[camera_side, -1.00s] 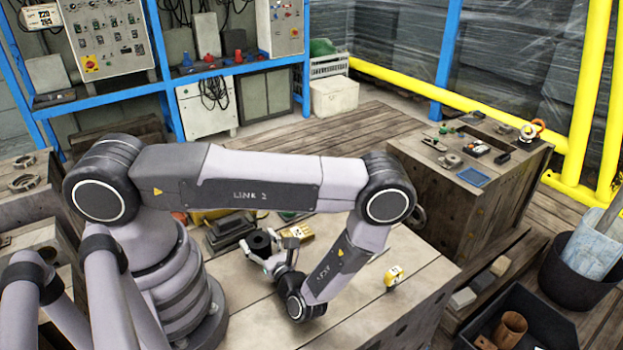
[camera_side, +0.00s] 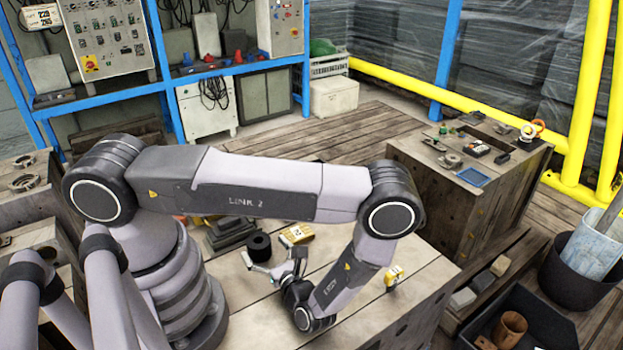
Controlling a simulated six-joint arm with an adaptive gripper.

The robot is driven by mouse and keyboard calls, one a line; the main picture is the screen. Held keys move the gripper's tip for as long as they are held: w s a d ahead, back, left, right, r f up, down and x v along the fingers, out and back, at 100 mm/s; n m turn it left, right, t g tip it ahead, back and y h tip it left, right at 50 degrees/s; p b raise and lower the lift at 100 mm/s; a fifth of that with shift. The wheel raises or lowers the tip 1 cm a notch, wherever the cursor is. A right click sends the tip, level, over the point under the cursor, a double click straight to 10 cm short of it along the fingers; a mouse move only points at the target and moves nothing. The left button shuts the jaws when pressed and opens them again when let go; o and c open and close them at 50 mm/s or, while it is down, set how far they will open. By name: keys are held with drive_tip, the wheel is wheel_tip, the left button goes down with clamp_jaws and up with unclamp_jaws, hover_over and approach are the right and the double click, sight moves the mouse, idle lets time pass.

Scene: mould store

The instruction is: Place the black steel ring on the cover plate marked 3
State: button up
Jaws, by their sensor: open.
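The black steel ring (camera_side: 259,246) stands on the wooden bench top, left of centre; whether a plate lies under it cannot be seen. My gripper (camera_side: 273,257) is open, just in front and to the right of the ring, with nothing seen between its fingers. A brass-yellow plate (camera_side: 297,234) with a mark that looks like a 2 lies just behind and right of the ring. Another small yellow piece (camera_side: 393,278) with a dark mark too small to read is farther right. I cannot make out a plate marked 3.
Dark stacked blocks (camera_side: 229,232) lie left of the ring, close to it. A wooden crate (camera_side: 470,195) with small parts on top stands at the right. A black bin (camera_side: 515,330) is at the lower right. The bench top right of my gripper is mostly clear.

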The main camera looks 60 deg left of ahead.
drive_tip(key=d, duration=0.8)
drive_tip(key=shift+d, duration=0.5)
drive_tip(key=shift+w+d+r, duration=0.15)
drive_tip(key=shift+d+r, duration=0.1)
drive_tip(key=w+r+n+g+h, duration=0.2)
drive_tip(key=r+n+h, duration=0.3)
drive_tip(key=r, duration=0.6)
drive_tip(key=w+r+n+g+h, duration=0.2)
drive_tip(key=r+n+h, duration=0.35)
drive_tip(key=r, duration=0.55)
drive_tip(key=s+a+r+n+t+h, duration=0.2)
drive_tip(key=s+r+n+t+h, duration=0.1)
drive_tip(key=r, duration=0.5)
drive_tip(key=s+a+r+n+t+h, duration=0.3)
drive_tip(key=s+r+n+t+h, duration=0.1)
drive_tip(key=s+r, duration=0.3)
drive_tip(key=shift+s+a+r+t, duration=0.15)
drive_tip(key=shift+r+t, duration=0.2)
drive_tip(key=shift+t, duration=0.55)
drive_tip(key=shift+o, duration=0.4)
drive_tip(key=shift+s+r+n+t+h, duration=0.25)
drive_tip(key=shift+s+r+t, duration=0.05)
drive_tip(key=shift+s+t, duration=0.1)
